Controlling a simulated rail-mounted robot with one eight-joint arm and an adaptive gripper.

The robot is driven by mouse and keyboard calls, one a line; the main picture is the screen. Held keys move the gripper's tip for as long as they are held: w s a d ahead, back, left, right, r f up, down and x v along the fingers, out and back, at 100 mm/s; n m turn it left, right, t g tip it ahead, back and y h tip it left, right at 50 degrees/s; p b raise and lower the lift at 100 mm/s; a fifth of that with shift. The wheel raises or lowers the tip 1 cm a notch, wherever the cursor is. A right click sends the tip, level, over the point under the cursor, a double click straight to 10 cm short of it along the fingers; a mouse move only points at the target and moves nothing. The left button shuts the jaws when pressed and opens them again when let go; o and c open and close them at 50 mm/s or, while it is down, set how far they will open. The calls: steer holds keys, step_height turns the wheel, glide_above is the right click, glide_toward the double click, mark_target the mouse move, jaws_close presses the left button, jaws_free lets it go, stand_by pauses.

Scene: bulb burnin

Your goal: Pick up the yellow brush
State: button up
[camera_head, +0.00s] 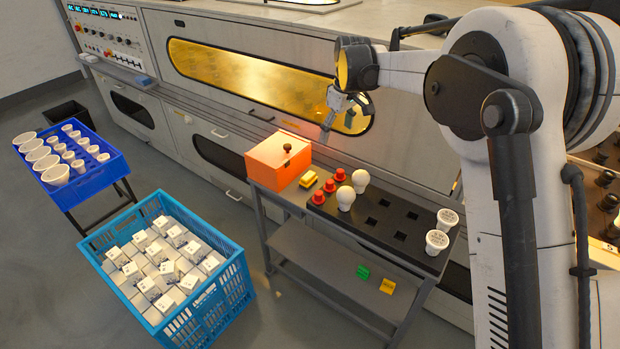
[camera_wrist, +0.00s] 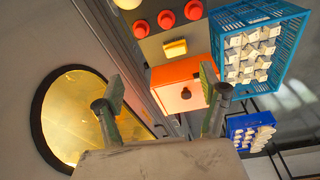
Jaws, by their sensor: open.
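My gripper (camera_head: 340,118) hangs in the air in front of the machine's amber window, above and behind the cart. Its two fingers stand apart and empty in the wrist view (camera_wrist: 162,95).
The orange box (camera_head: 270,163) with a dark knob stands left of the yellow item. Red caps (camera_head: 318,198), white bulbs (camera_head: 346,198) and white cups (camera_head: 437,241) share the cart. Blue crates stand left.

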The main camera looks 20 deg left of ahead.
steer(key=n, duration=0.2)
glide_toward(308, 175)
steer(key=shift+g, duration=0.4)
steer(key=f, duration=0.3)
steer(key=a+f, duration=0.1)
steer(key=f, duration=0.2)
steer(key=w+f+b, duration=0.1)
steer(key=f, duration=0.3)
steer(key=shift+a, duration=0.15)
steer(key=c, duration=1.4)
steer(key=shift+r, duration=0.15)
step_height(308, 175, up, 10)
steer(key=shift+f+p, duration=0.15)
steer(key=shift+p, duration=0.3)
